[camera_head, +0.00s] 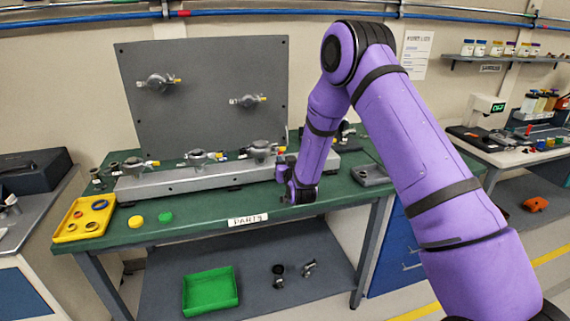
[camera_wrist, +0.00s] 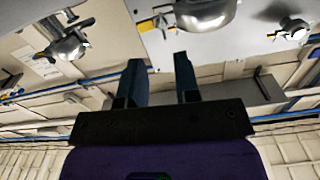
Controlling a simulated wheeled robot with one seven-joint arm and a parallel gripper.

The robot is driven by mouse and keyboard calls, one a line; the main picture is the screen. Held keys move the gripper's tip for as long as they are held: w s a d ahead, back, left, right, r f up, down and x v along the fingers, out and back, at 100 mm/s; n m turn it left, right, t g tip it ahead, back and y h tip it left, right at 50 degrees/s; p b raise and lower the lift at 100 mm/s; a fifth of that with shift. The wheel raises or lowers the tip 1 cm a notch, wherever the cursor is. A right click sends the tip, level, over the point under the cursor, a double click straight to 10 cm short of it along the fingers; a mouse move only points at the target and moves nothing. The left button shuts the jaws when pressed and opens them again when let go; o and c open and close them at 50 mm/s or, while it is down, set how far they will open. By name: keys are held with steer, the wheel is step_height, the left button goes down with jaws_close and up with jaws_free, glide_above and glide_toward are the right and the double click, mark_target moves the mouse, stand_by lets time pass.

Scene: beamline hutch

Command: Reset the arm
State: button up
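My purple arm (camera_head: 405,130) comes up from the lower right, bends at a high elbow and reaches down over the front of the green workbench (camera_head: 195,232). My gripper end (camera_head: 290,180) is near the bench's front edge, beside the right part of the grey rail; its fingers are too small to make out in this view. In the wrist view my gripper (camera_wrist: 161,62) shows two dark fingers held apart, with nothing between them. Metal regulators (camera_wrist: 68,45) appear beyond the fingertips, apart from them.
A grey rail (camera_head: 150,187) carries several regulators before an upright grey panel (camera_head: 210,60). A yellow tray (camera_head: 70,232), yellow disc (camera_head: 136,221) and green disc (camera_head: 166,216) lie at left. A green bin (camera_head: 210,290) sits on the lower shelf. Open air surrounds my elbow.

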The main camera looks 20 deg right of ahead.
stand_by(0.3)
steer(key=s+d+r+g, duration=0.1)
steer(key=s+r+g, duration=0.1)
steer(key=s+r, duration=0.45)
steer(key=s+d+r+n+g, duration=0.1)
steer(key=s+r+g, duration=0.15)
steer(key=r, duration=0.65)
steer(key=s+d+r+g, duration=0.1)
steer(key=s+r, duration=0.4)
steer(key=r, duration=0.3)
steer(key=s+d+r+g, duration=0.1)
steer(key=s+r+g, duration=0.1)
steer(key=s, duration=1.6)
steer(key=s+d+r+g, duration=0.2)
steer(key=s+g, duration=0.3)
steer(key=s, duration=1.4)
steer(key=shift+d+r, duration=0.3)
steer(key=shift+r, duration=0.2)
steer(key=shift+w, duration=0.1)
